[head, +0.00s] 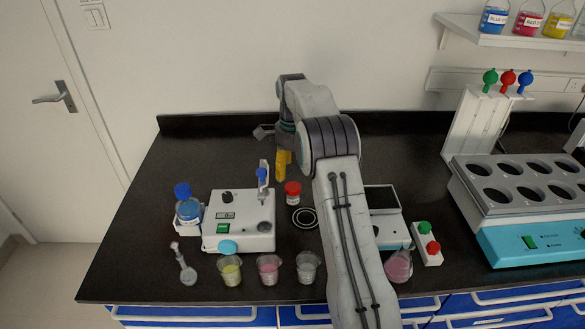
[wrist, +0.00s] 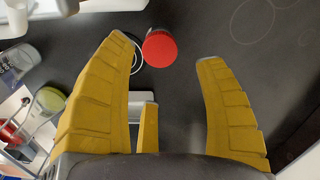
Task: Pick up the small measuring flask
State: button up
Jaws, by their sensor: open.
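The small measuring flask (head: 187,273) is a clear, narrow-necked vessel with a round bulb. It stands near the front left of the black bench in the head view. I cannot make it out in the wrist view. My gripper (head: 282,166) is further back, right of the flask and well apart from it, behind the white device. In the wrist view its yellow fingers (wrist: 165,50) are spread with nothing held between them. A red-capped jar (wrist: 160,48) shows beyond the fingertips; it also shows in the head view (head: 292,188). My arm hides part of the bench.
Beakers with yellow (head: 231,272), pink (head: 268,270) and clear contents (head: 308,268) line the front, right of the flask. A white device (head: 238,222) and blue-capped bottle (head: 188,208) stand behind. A pink conical flask (head: 398,267) is right of my arm. The back left bench is clear.

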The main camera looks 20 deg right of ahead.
jog(key=shift+a+r, duration=0.1)
jog(key=shift+r, duration=0.6)
jog(key=s+a+r+n+t, duration=0.1)
jog(key=s+a+r+n, duration=0.4)
jog(key=s, duration=0.3)
jog(key=s+a+r+n+t, duration=0.1)
jog(key=s+a+r+n, duration=0.2)
jog(key=s+r+n, duration=0.35)
jog(key=s+a+f+n, duration=0.1)
jog(key=s+a+n, duration=0.1)
jog(key=s, duration=0.7)
jog(key=s+a+f+n+t, duration=0.1)
jog(key=s+n, duration=0.4)
jog(key=s, duration=0.5)
jog(key=shift+s+a+f+t, duration=0.3)
jog(key=shift+a+f, duration=0.25)
jog(key=shift+s+a+f+n, duration=0.1)
jog(key=shift+s+f+n, duration=0.3)
jog(key=shift+s+n, duration=0.15)
jog(key=shift+c, duration=1)
jog(key=shift+w, duration=0.1)
